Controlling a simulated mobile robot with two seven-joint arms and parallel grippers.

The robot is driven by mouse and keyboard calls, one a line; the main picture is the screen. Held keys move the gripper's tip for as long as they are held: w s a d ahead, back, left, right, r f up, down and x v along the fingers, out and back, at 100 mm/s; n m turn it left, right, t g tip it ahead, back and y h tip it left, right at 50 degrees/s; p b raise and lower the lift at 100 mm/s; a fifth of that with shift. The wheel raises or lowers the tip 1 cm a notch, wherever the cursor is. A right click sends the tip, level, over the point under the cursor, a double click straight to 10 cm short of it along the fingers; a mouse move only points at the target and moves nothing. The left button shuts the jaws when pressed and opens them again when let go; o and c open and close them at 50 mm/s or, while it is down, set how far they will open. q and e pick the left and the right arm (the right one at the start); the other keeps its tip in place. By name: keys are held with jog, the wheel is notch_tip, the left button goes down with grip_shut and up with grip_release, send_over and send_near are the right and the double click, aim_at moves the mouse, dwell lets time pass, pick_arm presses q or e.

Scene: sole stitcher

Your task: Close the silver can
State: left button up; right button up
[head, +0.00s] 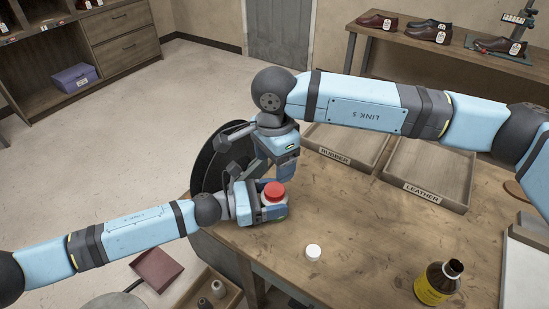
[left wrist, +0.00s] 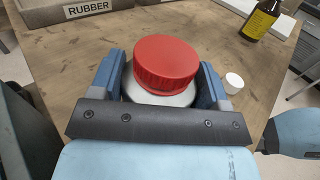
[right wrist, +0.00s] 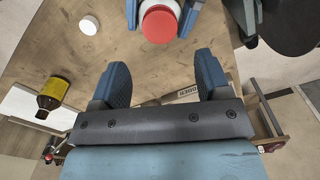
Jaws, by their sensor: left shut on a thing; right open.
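The silver can (left wrist: 160,97) stands at the table edge with a red cap (head: 274,190) on its top. The cap shows largest in the left wrist view (left wrist: 166,62) and looks slightly tilted; I cannot tell whether it is fully tightened. My left gripper (head: 262,208) is shut around the can's body, one finger on each side, below the cap. My right gripper (head: 272,172) is open and empty, just above and behind the cap in the head view. In the right wrist view the red cap (right wrist: 160,24) lies beyond its fingertips, apart from them.
A small white cap (head: 313,252) lies on the wooden table (head: 350,235). An uncapped brown bottle with a yellow label (head: 436,284) stands at the right front. Trays marked RUBBER (head: 333,156) and LEATHER (head: 421,193) stand at the back.

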aim_at(275, 189)
notch_tip(275, 189, down, 8)
jog(key=shift+r, duration=0.15)
dwell(0.4)
jog(key=c, duration=0.9)
jog(key=m, duration=0.3)
jog(key=shift+c, duration=0.2)
jog(key=o, duration=1)
